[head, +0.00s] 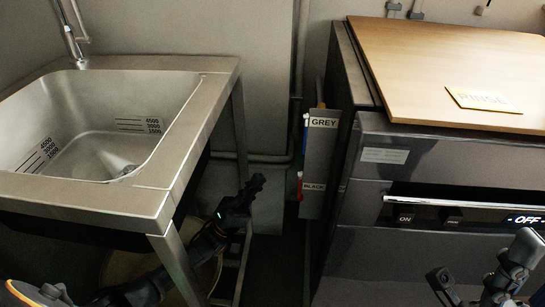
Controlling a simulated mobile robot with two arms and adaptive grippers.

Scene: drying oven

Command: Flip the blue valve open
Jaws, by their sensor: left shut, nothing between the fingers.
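A narrow blue part (305,138), which looks like the blue valve handle, shows at the left edge of the grey panel marked GREY and BLACK (318,160). It is small and seen nearly edge-on, so I cannot tell its exact position. A red part (300,183) sits below it on the same edge. My left gripper (256,183) is shut and empty, pointing up and right between the sink and the panel. It is apart from the blue part, to its lower left. Parts of my right arm (505,275) show at the bottom right; its jaw state is unclear.
A steel sink (200,105) on legs stands at the left, with a leg close to my left arm. A dark oven (425,190) with ON and OFF labels stands at the right, under a wooden board (455,60). Pipes run along the wall. The gap between sink and oven is narrow.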

